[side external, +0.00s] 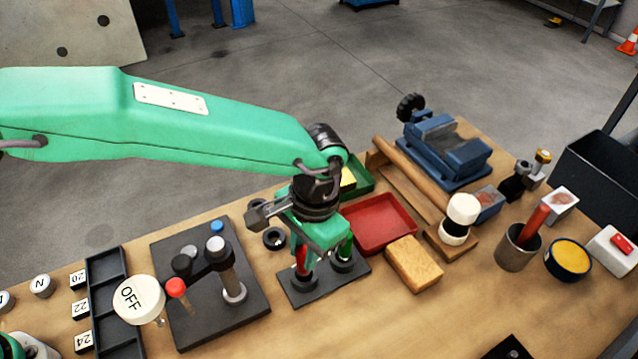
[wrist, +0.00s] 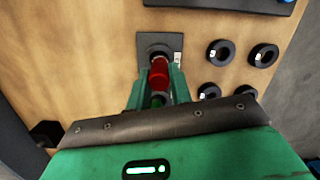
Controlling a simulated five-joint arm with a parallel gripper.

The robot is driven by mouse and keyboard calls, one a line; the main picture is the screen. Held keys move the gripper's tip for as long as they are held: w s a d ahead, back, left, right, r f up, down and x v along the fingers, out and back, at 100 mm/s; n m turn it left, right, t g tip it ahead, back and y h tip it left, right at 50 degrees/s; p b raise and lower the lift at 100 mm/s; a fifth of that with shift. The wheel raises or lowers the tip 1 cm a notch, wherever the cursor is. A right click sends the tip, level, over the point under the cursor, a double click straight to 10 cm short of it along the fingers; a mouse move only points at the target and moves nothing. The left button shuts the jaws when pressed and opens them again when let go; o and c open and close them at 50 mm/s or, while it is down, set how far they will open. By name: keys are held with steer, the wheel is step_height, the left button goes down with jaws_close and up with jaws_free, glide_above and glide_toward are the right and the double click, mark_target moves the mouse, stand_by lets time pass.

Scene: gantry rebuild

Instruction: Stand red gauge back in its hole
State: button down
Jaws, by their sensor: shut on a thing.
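The red gauge (side external: 301,258) is upright between the fingers of my gripper (side external: 318,248), partly hidden by them. It also shows in the wrist view (wrist: 160,73), where my gripper (wrist: 160,70) is shut on it. Its lower end is at or just above a black collar (side external: 304,283) on the left of a dark base plate (side external: 330,287). I cannot tell whether it is fully seated. The green gauge (side external: 346,248) stands in the right collar of that plate. In the wrist view the green gauge (wrist: 158,100) shows behind the red one, nearer my wrist.
A red tray (side external: 378,222) and a tan sponge block (side external: 414,264) lie right of the plate. A dark board with posts (side external: 210,315) stands to the left. Several black rings (wrist: 262,55) lie nearby on the wooden table. A blue vise (side external: 443,150) is at the back.

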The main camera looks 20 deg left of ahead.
steer(key=shift+w+a+f, duration=0.1)
steer(key=shift+a+f, duration=0.05)
steer(key=shift+f, duration=0.2)
stand_by(0.3)
steer(key=c, duration=1.2)
jaws_free()
steer(key=shift+o, duration=0.2)
step_height(320, 180, up, 8)
steer(key=shift+w+d, duration=0.35)
steer(key=shift+d, duration=0.1)
steer(key=shift+f, duration=0.1)
